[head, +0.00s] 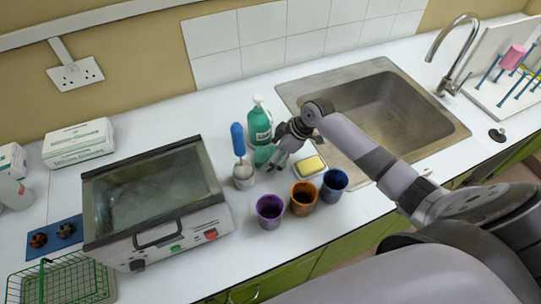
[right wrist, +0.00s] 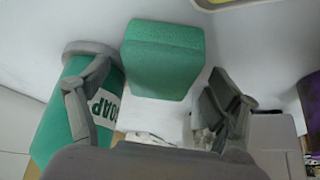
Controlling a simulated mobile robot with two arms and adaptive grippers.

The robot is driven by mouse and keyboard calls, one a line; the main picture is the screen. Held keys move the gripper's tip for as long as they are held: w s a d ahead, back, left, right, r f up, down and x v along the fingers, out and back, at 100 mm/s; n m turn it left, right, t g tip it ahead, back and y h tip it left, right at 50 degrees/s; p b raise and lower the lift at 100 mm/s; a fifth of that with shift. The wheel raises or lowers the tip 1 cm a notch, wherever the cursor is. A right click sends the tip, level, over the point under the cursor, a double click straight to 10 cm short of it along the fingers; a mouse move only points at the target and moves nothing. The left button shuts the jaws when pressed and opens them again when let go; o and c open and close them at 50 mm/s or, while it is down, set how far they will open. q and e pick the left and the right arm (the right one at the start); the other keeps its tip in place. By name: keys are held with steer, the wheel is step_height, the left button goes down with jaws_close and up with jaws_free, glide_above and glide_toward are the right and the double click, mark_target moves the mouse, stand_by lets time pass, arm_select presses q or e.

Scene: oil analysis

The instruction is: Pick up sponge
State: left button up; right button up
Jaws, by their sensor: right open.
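The green block-shaped sponge (head: 263,155) stands on the white counter in front of the green soap bottle (head: 259,124). In the right wrist view the sponge (right wrist: 163,60) lies beyond and between the two fingers. My right gripper (head: 276,158) is open, reaching down from the right close beside the sponge. In its wrist view the gripper (right wrist: 150,95) shows its fingers spread, with a gap to the sponge on the right. The left finger overlaps the soap bottle (right wrist: 55,120); I cannot tell if they touch. My left gripper is not in view.
A blue-handled brush in a holder (head: 243,176) stands left of the sponge. A yellow bar in a white dish (head: 310,166) and purple, orange and blue cups (head: 303,198) stand to the right and front. A metal bath (head: 155,200) is left; the sink (head: 385,105) is behind right.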

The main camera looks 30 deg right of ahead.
steer(key=shift+c, duration=0.4)
steer(key=c, duration=0.8)
steer(key=shift+d+r+b, duration=0.1)
steer(key=shift+r+b, duration=0.1)
steer(key=shift+b, duration=0.2)
steer(key=shift+s+r, duration=0.1)
steer(key=shift+r, duration=0.25)
step_height(320, 180, up, 10)
steer(key=shift+f+b, duration=0.1)
steer(key=shift+b, duration=1)
steer(key=shift+s+d+r+b, duration=0.1)
steer(key=shift+s+d+b, duration=0.9)
steer(key=shift+s+d, duration=1.3)
steer(key=shift+s+d+r+b, duration=0.15)
steer(key=shift+s+d+b, duration=0.85)
steer(key=shift+s+d, duration=1.35)
steer(key=shift+s+d+r+b, duration=0.1)
steer(key=shift+s+d+b, duration=0.9)
steer(key=shift+s+d, duration=1.3)
